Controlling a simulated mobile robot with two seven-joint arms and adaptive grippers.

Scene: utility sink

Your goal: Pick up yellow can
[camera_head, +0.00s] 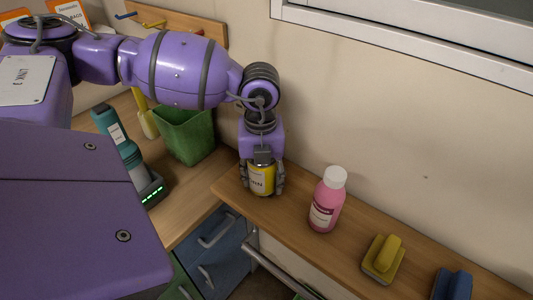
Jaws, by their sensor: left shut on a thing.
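The yellow can (262,181) stands upright at the left part of the wooden counter, with a dark top and a light label band. My left gripper (263,187) comes down from above and is shut on the can, with a finger on each side of it. The can's bottom appears to be at the counter surface; I cannot tell whether it is lifted. My right gripper is not in view.
A pink bottle with a white cap (327,200) stands right of the can. A yellow sponge or brush (383,258) and a blue one (453,285) lie farther right. A green bin (186,137) and a teal device on a dark base (122,147) stand left. The wall is close behind.

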